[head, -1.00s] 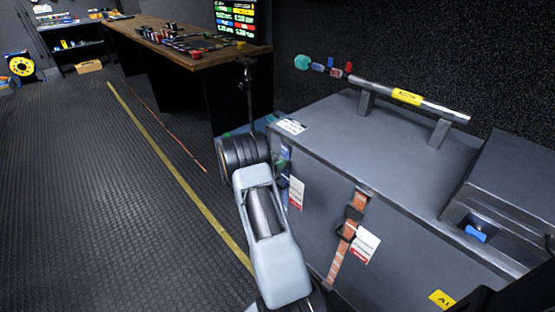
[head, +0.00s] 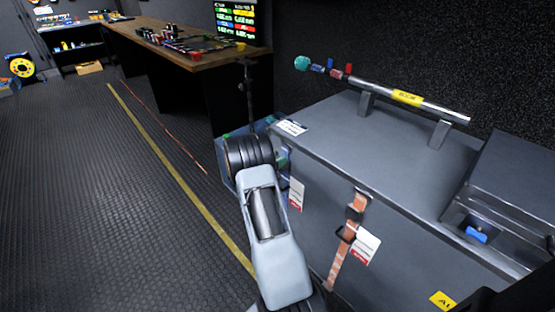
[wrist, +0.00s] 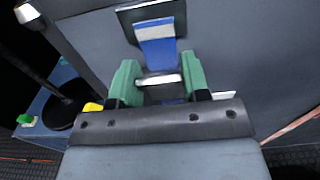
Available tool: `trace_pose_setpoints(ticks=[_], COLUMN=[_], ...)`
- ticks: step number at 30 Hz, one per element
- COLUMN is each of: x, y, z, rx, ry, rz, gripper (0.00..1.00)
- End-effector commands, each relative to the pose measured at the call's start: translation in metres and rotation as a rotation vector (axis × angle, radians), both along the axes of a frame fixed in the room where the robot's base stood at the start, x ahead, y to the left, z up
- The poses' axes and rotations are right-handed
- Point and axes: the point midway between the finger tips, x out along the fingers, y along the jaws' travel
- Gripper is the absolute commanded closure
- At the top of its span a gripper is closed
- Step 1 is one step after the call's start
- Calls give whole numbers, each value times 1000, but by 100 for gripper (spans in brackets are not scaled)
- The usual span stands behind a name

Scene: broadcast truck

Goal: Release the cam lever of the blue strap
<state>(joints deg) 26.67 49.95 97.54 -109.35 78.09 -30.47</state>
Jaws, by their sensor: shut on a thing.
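The blue strap (wrist: 157,50) runs down the side of the grey case (wrist: 240,50) in the wrist view, with a dark buckle piece at its top. A silver bar, seemingly its cam lever (wrist: 160,80), crosses between the two green fingers. My gripper (wrist: 159,70) is shut on this lever, a finger on each side. The lower part of the buckle is dark and partly hidden by my gripper body. In the head view my own arm hides the gripper and most of the blue strap; the case (head: 300,225) shows to the right.
An orange strap (head: 336,265) with a buckle and a white-red tag (head: 365,246) hangs on the same case face. A boom pole (head: 405,97) lies on supports on the lid. A wooden bench (head: 190,55) stands behind. The floor at left is open.

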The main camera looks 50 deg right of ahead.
Motion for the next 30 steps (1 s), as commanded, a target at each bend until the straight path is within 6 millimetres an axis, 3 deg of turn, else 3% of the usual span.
trace_pose_setpoints(ticks=[9, 21, 22, 30], x=[-1, -1, -1, 0], y=[-4, -6, -6, -6], z=[9, 4, 4, 4], rx=[117, 185, 185, 184], ry=[-9, -13, -13, -13], rz=[-2, -1, -1, -1], gripper=[81, 81, 57, 32])
